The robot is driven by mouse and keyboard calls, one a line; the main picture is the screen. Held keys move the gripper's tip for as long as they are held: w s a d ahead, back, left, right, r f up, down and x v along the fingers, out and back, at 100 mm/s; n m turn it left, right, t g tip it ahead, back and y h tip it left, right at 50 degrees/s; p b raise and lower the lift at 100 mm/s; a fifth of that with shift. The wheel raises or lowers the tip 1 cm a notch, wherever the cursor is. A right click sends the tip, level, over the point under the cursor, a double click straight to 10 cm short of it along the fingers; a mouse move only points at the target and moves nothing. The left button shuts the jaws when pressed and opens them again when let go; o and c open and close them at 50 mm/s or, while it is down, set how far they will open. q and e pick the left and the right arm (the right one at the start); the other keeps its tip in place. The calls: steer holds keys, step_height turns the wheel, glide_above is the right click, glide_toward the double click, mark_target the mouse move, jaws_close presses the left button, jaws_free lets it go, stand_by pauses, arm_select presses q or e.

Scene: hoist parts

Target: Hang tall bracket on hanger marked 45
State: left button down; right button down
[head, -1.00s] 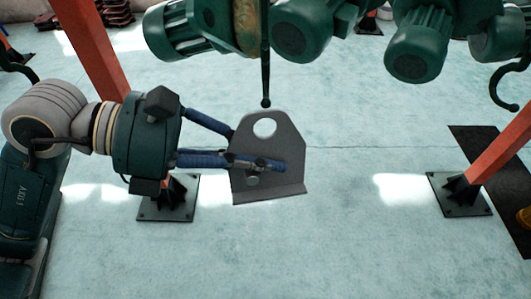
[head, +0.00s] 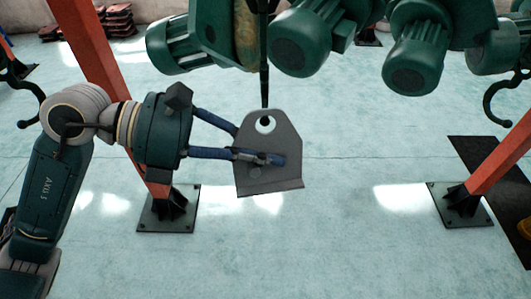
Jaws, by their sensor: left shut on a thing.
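The tall bracket (head: 282,173) is a grey plate with a large round hole near its top and a bent foot along its bottom edge. My left gripper (head: 262,158), with blue fingers, is shut on it and holds it upright in mid-air. A dark hanger rod (head: 264,85) comes down from above, and its rounded end shows against the bracket's hole. I cannot tell whether the end is in the hole or only in line with it. No number 45 is readable. My right gripper is not in view.
Green hoist motors (head: 302,42) hang across the top. Orange posts stand on dark base plates, one at left (head: 168,209) and one at right (head: 457,205). Dark hooks (head: 497,100) hang at the far sides. Brick-red stacked parts (head: 117,20) lie at the back left.

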arm_select(q)
steer(key=shift+w, duration=0.8)
steer(key=shift+w+f, duration=0.4)
steer(key=shift+w, duration=0.25)
steer(key=shift+w+f+m+t+b, duration=0.2)
steer(key=shift+w+f+m+b, duration=0.05)
steer(key=shift+w+b, duration=0.5)
steer(key=shift+w+f+m+t+b, duration=0.25)
steer(key=shift+w+b, duration=0.25)
steer(key=shift+b, duration=0.3)
steer(key=shift+w, duration=0.1)
steer(key=shift+a+f+b, duration=0.1)
steer(key=shift+f+b, duration=0.35)
steer(key=shift+b, duration=0.35)
